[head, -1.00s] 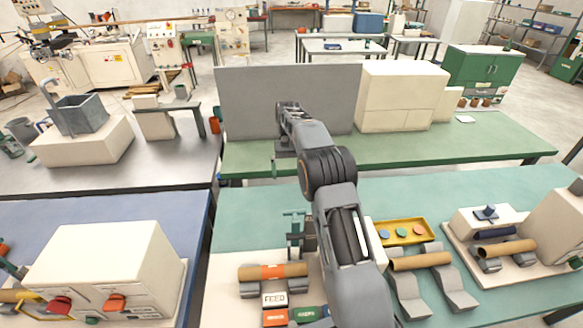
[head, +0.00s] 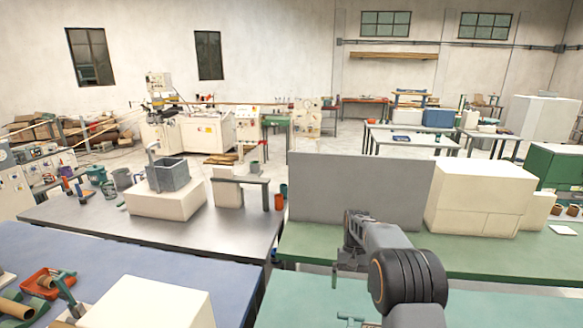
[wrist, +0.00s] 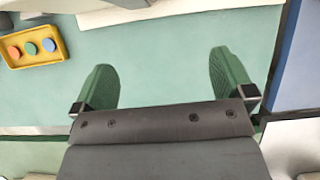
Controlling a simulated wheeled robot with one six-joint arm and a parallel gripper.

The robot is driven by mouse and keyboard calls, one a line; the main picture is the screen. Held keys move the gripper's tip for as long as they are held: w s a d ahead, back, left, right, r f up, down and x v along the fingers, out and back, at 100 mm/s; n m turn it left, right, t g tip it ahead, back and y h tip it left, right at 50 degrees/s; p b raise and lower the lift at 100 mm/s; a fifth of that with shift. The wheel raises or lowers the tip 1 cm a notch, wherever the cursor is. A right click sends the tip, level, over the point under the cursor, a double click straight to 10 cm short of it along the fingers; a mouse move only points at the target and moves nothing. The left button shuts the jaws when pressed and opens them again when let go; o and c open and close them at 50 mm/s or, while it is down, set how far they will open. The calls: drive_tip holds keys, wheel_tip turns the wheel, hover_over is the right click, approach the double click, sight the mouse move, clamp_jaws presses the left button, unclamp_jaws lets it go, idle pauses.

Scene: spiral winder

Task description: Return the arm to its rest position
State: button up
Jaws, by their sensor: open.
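My arm reaches forward over the teal table (head: 300,300) in the head view, and its lower part is cut off by the bottom edge. My gripper is best seen in the wrist view (wrist: 165,85). Its two green fingers stand wide apart with nothing between them, above the bare teal table top. In the head view the far end of my arm is seen in front of the grey panel (head: 355,190), and the fingers are hard to make out there.
In the wrist view a yellow tray (wrist: 58,50) with coloured discs lies at the upper left. White box-shaped units (head: 480,195) stand right of the grey panel on the green table (head: 470,262).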

drive_tip(key=s+a+r+t+b, duration=0.1)
drive_tip(key=s+r+t, duration=0.3)
drive_tip(key=s, duration=0.8)
drive_tip(key=s+a+r+n+t+h+b, duration=0.1)
drive_tip(key=s+r+t+b, duration=0.2)
drive_tip(key=s, duration=0.9)
drive_tip(key=shift+s+r+n+t, duration=0.25)
drive_tip(key=shift+r+t, duration=0.35)
drive_tip(key=shift+t, duration=0.8)
